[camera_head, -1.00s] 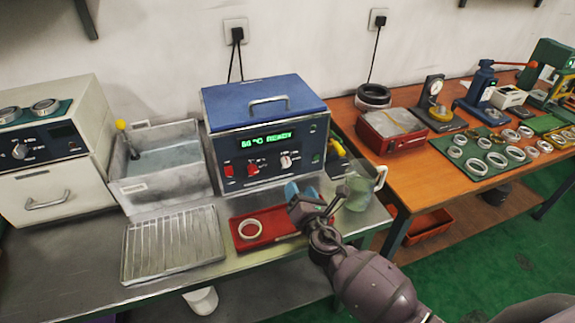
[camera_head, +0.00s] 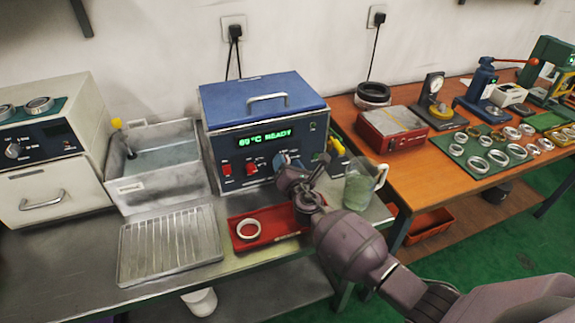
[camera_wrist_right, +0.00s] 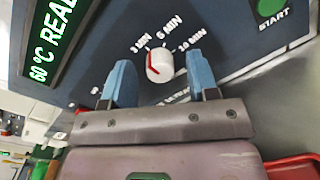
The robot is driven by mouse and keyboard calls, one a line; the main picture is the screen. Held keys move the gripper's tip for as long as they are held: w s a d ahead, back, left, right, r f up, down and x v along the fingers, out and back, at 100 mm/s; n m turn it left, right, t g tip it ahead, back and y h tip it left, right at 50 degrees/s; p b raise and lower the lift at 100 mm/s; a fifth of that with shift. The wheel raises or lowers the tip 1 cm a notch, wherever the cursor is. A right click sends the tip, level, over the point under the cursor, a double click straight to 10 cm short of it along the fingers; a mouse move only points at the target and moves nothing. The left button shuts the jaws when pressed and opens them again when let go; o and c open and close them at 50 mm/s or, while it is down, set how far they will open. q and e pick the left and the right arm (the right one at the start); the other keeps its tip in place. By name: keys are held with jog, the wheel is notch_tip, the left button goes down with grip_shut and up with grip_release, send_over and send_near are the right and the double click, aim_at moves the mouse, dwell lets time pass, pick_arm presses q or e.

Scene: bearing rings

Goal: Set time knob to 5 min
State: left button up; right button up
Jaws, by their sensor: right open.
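The white time knob (camera_wrist_right: 159,65) shows in the right wrist view on the dark panel. Labels for 3, 5 and 10 min are printed around it. Its red mark is on its left side, nearer the 3 min label than the 10 min label. My right gripper (camera_wrist_right: 158,60) is open, with one blue finger on each side of the knob; I cannot tell if they touch it. My left gripper is not in view.
The bath's display (camera_head: 265,138) reads 60 °C READY. A green START button (camera_wrist_right: 270,8) is right of the knob. A red tray (camera_head: 275,232) with a ring (camera_head: 248,229) and a glass jug (camera_head: 360,185) stand near my right gripper.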

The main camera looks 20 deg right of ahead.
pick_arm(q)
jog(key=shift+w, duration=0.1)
pick_arm(e)
jog(key=c, duration=0.9)
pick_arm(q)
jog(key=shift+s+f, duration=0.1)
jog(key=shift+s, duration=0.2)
